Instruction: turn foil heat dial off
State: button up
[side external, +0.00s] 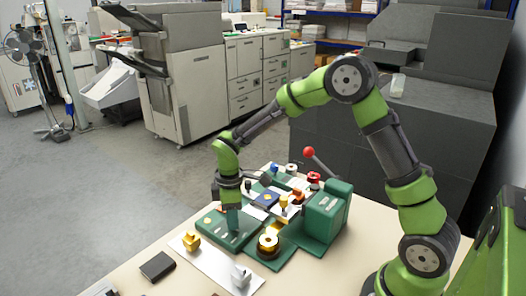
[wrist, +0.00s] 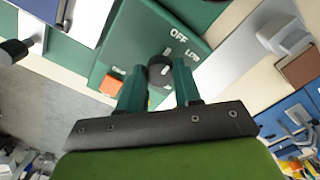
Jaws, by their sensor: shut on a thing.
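The foil heat dial (wrist: 158,66) is a small black knob with a light mark, on a green panel (wrist: 128,42). The white words OFF and LOW are printed beyond it and to its right in the wrist view. My gripper (wrist: 160,78) is shut on the knob, one green finger on each side. I cannot clearly tell which word the knob's mark points to. In the side view my gripper (side external: 233,233) points down over the green panel (side external: 215,226), and its fingers hide the dial.
An orange piece (wrist: 110,84) sits on the panel beside the dial. A green press body (side external: 325,213) with a red-ball lever (side external: 309,152) and a gold roll (side external: 268,241) stand to the right. A yellow piece (side external: 191,242) and a black block (side external: 157,266) are at the front.

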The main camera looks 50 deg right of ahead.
aim_at(241, 234)
jog(key=shift+r, duration=0.1)
jog(key=o, duration=1)
jog(key=shift+o, duration=0.2)
notch_tip(241, 234, up, 17)
jog(key=s+r+m+t+y, duration=0.2)
jog(key=s+m+t, duration=0.5)
jog(key=s+m, duration=0.6)
jog(key=s, duration=0.7)
jog(key=shift+r, duration=0.25)
